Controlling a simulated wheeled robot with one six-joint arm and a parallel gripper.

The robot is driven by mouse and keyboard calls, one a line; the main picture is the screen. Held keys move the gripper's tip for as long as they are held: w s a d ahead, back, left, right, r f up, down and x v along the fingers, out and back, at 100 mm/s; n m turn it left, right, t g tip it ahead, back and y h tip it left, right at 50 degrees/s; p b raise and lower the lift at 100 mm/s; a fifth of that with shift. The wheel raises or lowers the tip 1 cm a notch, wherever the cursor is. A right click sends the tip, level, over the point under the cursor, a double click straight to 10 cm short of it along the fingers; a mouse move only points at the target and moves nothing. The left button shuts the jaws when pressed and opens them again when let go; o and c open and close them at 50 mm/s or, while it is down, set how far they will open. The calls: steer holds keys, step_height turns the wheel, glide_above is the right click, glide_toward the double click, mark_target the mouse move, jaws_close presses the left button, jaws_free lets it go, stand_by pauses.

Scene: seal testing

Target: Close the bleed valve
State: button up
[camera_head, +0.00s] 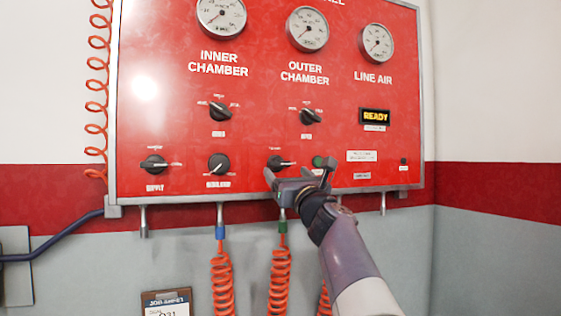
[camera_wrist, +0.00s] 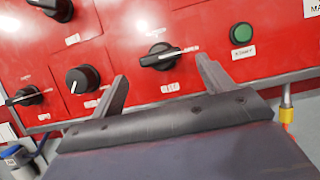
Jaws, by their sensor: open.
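A black bleed valve knob (camera_head: 280,162) sits in the bottom row of the red panel, third from the left. In the wrist view the same knob (camera_wrist: 160,57) shows its white-marked handle lying nearly level, with small labels above it and at its right. The label below is too blurred to read surely. My gripper (camera_head: 298,170) is open and empty in front of the panel. In the wrist view its two fingers (camera_wrist: 162,69) stand either side of the knob, slightly below it, with gaps showing. I cannot tell how far the tips are from the panel.
A green button (camera_wrist: 242,33) is close right of the right finger. A regulator knob (camera_head: 219,163) and a supply knob (camera_head: 153,164) lie to the left. Two selector knobs and three gauges are above. Orange coiled hoses (camera_head: 281,275) hang below; a display (camera_head: 376,116) reads READY.

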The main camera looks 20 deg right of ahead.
mark_target(281, 165)
steer(key=p+x, duration=0.2)
steer(key=x, duration=0.3)
steer(key=shift+c, duration=0.4)
steer(key=c, duration=0.9)
